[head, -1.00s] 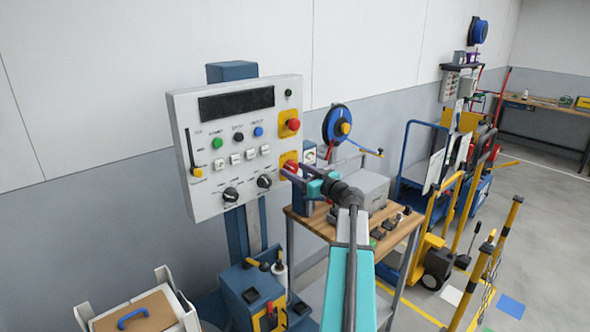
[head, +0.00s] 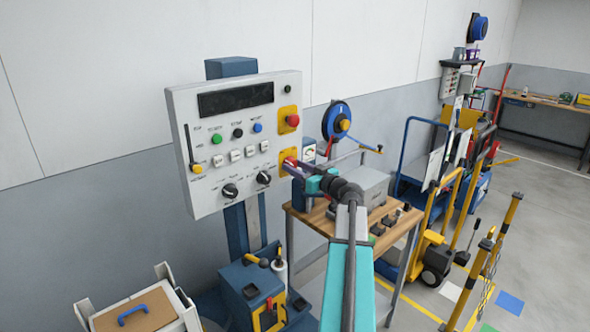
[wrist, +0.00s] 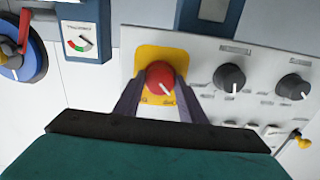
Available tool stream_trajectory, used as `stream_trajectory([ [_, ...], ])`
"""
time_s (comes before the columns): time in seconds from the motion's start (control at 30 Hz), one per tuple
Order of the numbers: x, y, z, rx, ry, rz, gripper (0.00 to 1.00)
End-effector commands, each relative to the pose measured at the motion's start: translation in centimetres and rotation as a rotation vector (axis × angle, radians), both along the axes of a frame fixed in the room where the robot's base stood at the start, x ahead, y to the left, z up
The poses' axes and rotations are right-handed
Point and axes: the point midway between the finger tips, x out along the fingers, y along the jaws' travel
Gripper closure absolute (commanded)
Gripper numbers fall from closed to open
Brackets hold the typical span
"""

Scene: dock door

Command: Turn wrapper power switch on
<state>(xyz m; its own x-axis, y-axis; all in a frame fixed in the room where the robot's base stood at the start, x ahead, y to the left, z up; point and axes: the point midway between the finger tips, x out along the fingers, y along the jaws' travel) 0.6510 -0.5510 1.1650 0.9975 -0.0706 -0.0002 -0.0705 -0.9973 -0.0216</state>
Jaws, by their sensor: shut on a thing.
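The wrapper power switch is a red rotary knob (wrist: 160,78) on a yellow plate at the lower right of the grey control panel (head: 210,150). In the wrist view its white pointer mark points to the lower right. My gripper (wrist: 157,88) is shut on the knob, one dark finger on each side. In the head view my gripper (head: 292,165) reaches the panel from the right, and its fingers hide most of the knob.
A red stop button (head: 293,120) sits above the switch. Two black knobs (wrist: 230,77) are beside it. A wooden-topped table (head: 305,215) with a grey box stands right of the panel. A blue reel (head: 337,122) is on the wall.

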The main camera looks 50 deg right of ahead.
Motion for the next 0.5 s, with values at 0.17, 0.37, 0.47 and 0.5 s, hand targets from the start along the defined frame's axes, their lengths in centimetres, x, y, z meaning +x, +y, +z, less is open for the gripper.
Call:
stream_trajectory([
  [0.17, 0.07, 0.06, -0.24, 0.047, -0.004, 0.002, 0.85],
  [0.37, 0.08, 0.05, -0.38, 0.139, -0.011, 0.002, 0.85],
  [0.47, 0.08, 0.05, -0.37, 0.198, -0.016, 0.002, 0.85],
  [0.5, 0.09, 0.05, -0.35, 0.224, -0.018, 0.002, 0.85],
])
